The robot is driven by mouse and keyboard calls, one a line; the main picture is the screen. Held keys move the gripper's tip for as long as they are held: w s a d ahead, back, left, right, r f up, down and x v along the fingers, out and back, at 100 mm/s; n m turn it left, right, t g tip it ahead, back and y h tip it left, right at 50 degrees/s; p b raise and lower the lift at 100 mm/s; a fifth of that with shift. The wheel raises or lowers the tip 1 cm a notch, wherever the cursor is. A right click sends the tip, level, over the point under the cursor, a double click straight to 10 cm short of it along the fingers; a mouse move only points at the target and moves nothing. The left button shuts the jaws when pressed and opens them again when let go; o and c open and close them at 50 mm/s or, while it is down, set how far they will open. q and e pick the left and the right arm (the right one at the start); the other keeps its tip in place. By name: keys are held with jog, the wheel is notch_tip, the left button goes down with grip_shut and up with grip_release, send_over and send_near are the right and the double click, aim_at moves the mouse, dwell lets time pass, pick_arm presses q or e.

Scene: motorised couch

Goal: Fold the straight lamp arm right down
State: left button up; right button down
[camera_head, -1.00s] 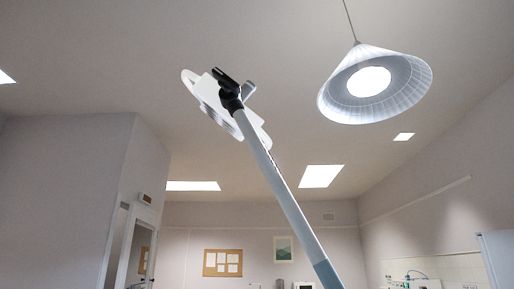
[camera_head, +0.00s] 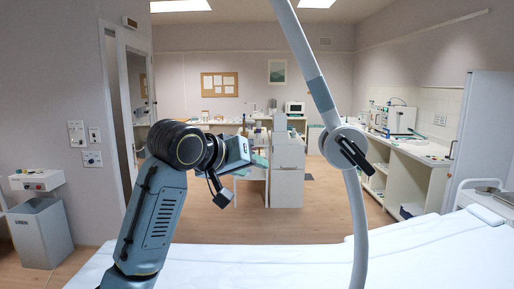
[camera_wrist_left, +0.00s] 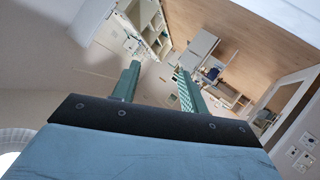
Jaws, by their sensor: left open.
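The straight lamp arm (camera_head: 302,50) is a pale grey tube with a blue-grey lower sleeve. It slopes up and left from a round white joint (camera_head: 343,145) with a black lever and leaves the top of the head view. A curved pale post (camera_head: 357,225) runs down from the joint in front of the bed. The lamp's head is out of the head view. My left gripper (camera_head: 256,163) is left of the joint, apart from the lamp, pointing away. In the left wrist view its two green fingers (camera_wrist_left: 157,80) are spread with nothing between them. My right gripper is not in view.
A white bed (camera_head: 425,255) spans the foreground. A grey cabinet (camera_head: 287,172) stands on the open wooden floor behind. A counter (camera_head: 410,150) with equipment runs along the right wall. A bin (camera_head: 40,232) stands at left. Air around the straight arm looks clear.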

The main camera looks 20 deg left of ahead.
pick_arm(q)
jog(key=s+r+m+t+h, duration=0.1)
jog(key=s+r+t, duration=0.1)
jog(key=s+r, duration=0.8)
jog(key=s+r+t+p, duration=0.1)
jog(key=s+r, duration=0.5)
jog(key=r, duration=0.7)
jog(key=s+r+m+t+h, duration=0.1)
jog(key=s+r+t, duration=0.1)
jog(key=s+r, duration=0.8)
jog(key=p+x, duration=0.1)
jog(key=x, duration=0.3)
jog(key=r+p+x, duration=0.1)
jog(key=p+x, duration=0.1)
jog(key=x, duration=0.3)
jog(key=p+x, duration=0.2)
jog(key=x, duration=0.2)
jog(key=shift+w+d+r, duration=0.15)
jog(key=shift+w+r, duration=0.15)
jog(key=shift+w, duration=0.05)
jog(key=shift+w+d, duration=0.35)
jog(key=shift+w, duration=0.25)
jog(key=shift+f, duration=0.1)
grip_shut()
